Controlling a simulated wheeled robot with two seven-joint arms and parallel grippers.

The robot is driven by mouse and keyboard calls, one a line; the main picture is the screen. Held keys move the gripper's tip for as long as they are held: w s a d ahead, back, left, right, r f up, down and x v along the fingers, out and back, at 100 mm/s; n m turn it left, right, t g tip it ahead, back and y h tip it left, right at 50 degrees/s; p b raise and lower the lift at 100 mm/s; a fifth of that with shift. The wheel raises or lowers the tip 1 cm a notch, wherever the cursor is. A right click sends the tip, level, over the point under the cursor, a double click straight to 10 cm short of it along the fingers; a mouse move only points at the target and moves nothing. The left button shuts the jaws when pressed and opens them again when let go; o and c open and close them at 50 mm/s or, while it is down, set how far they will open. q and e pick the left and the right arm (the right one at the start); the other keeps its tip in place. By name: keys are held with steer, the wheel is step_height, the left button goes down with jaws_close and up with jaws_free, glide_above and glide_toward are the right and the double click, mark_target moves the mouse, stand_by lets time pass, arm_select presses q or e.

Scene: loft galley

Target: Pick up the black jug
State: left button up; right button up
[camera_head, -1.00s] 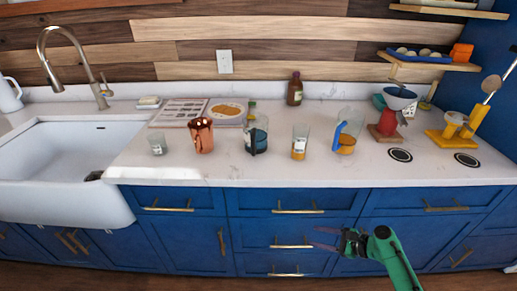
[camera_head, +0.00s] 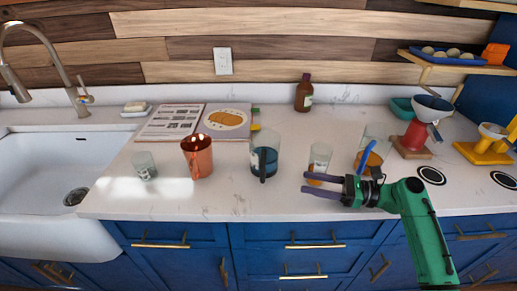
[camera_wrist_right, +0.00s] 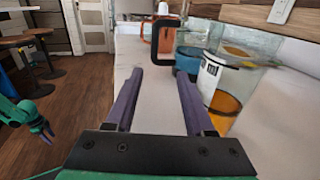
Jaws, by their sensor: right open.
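The black jug (camera_head: 264,152) is a clear jug with a black handle and dark blue liquid. It stands upright on the counter, its handle facing the front edge. My right gripper (camera_head: 304,182) is open and empty, low over the counter, to the right of the jug and apart from it. Its fingers point left. In the right wrist view the black handle (camera_wrist_right: 155,45) shows ahead, just beyond the open fingers (camera_wrist_right: 159,72). My left gripper (camera_wrist_right: 42,132) shows small at the left of that view, away from the counter; its jaw opening is unclear.
A glass with orange liquid (camera_head: 319,160) stands close behind my right fingers. A blue-handled jug (camera_head: 376,142) stands behind the wrist. A copper mug (camera_head: 197,157) and small glass (camera_head: 144,166) are left of the black jug. The counter front is clear.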

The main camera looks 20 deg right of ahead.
steer(key=p, duration=0.2)
glide_toward(262, 180)
steer(key=w+a+r, duration=0.2)
steer(key=a, duration=0.1)
steer(key=p+x, duration=0.2)
steer(key=x, duration=0.4)
steer(key=shift+w+a+p, duration=0.1)
steer(key=shift+w+p, duration=0.25)
steer(key=shift+a+f, duration=0.1)
steer(key=shift+f, duration=0.05)
steer(key=c, duration=0.8)
arm_select(q)
steer(key=s+r, duration=0.1)
steer(key=r, duration=0.2)
steer(key=s+r, duration=0.1)
steer(key=shift+s+r, duration=0.3)
steer(key=shift+r, duration=0.05)
arm_select(e)
jaws_close()
